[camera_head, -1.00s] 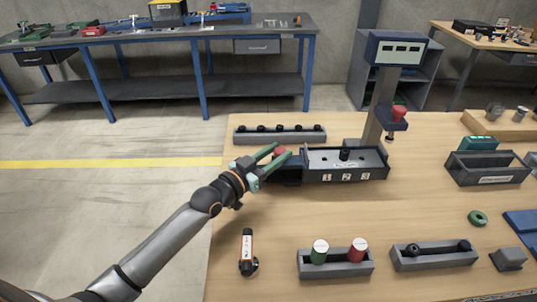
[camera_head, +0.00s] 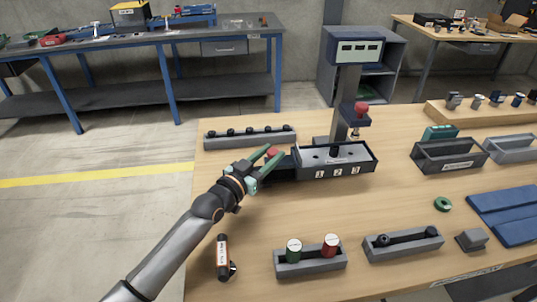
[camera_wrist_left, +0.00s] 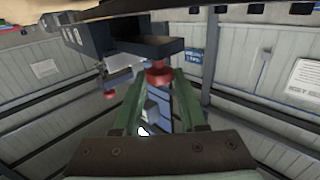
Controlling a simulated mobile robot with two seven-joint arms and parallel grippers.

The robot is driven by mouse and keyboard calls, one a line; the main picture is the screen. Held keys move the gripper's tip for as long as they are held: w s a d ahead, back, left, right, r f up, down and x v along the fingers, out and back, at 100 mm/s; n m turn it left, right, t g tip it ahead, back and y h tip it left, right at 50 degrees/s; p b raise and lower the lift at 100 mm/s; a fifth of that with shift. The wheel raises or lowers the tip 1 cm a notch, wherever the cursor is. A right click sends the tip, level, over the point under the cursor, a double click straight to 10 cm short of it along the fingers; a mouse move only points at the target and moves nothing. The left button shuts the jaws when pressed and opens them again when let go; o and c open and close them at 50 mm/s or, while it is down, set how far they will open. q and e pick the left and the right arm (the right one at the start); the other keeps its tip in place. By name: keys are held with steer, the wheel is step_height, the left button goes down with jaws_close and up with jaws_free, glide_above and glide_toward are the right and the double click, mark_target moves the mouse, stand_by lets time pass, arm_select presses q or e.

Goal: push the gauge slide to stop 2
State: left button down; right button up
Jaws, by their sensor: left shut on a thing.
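The gauge (camera_head: 335,165) is a dark grey tray with a pale inner plate and the numbers 1, 2 and 3 on its front wall. A black peg (camera_head: 334,151) stands on its plate. A dark slide piece with a red knob (camera_head: 272,153) sticks out from its left end. My left gripper (camera_head: 266,164) is shut on the red knob, with its green fingers on either side. The left wrist view also shows the knob (camera_wrist_left: 158,76) between the fingertips (camera_wrist_left: 160,82). The fingers partly hide the slide. My right gripper is not in view.
A rack of black parts (camera_head: 250,138) lies behind my left gripper. A holder with green and red cylinders (camera_head: 310,264) and a dark bin (camera_head: 450,157) stand apart. The wood before the gauge is clear.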

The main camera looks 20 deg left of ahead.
arm_select(q)
steer(key=shift+c, duration=2.3)
jaws_free()
steer(key=v, duration=0.7)
steer(key=shift+s, duration=0.25)
